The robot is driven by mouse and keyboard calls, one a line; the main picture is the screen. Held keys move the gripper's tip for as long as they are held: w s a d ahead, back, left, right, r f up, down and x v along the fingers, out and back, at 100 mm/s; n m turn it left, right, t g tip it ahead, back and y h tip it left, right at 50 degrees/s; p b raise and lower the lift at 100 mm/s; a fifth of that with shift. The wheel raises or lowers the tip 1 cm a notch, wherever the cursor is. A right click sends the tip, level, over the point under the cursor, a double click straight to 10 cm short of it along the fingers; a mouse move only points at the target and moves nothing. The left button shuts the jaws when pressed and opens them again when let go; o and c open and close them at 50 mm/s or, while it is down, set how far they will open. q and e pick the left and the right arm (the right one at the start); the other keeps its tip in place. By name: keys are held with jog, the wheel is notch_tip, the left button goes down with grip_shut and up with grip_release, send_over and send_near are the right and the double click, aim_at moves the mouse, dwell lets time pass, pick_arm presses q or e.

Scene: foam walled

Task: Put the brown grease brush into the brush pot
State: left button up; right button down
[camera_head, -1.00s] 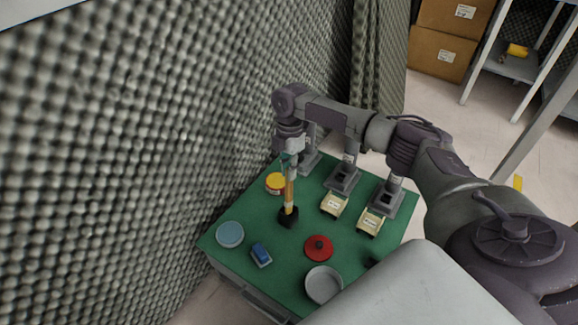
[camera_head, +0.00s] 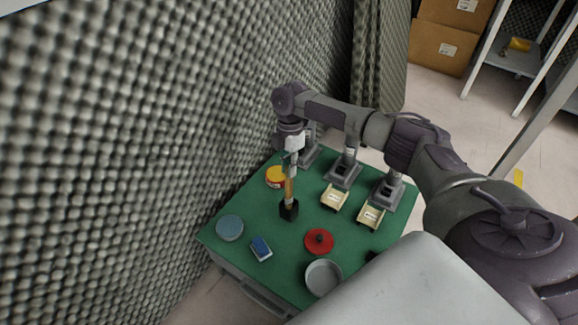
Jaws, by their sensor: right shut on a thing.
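My right gripper (camera_head: 291,160) is above the back left part of the green table, pointing down. It is shut on the upper part of the brown grease brush (camera_head: 289,187), which stands nearly upright. The brush's lower end meets a small black, square-looking pot (camera_head: 289,210), which I take as the brush pot. The bristles are hidden, and I cannot tell how deep the brush sits. My left gripper is not in view.
The green table (camera_head: 255,212) also carries a yellow-topped tin (camera_head: 276,177), a blue-grey disc (camera_head: 230,228), a blue block (camera_head: 261,248), a red lid (camera_head: 319,242), a grey round dish (camera_head: 323,277) and two cream boxes (camera_head: 334,197) by grey stands. A foam wall (camera_head: 130,150) borders the left.

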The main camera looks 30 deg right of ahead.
jog(key=c, duration=1.1)
grip_release()
jog(key=shift+o, duration=0.2)
notch_tip(320, 180, up, 12)
jog(key=w+d, duration=0.1)
jog(key=shift+w+d, duration=0.2)
jog(key=shift+w, duration=0.2)
jog(key=shift+f, duration=0.2)
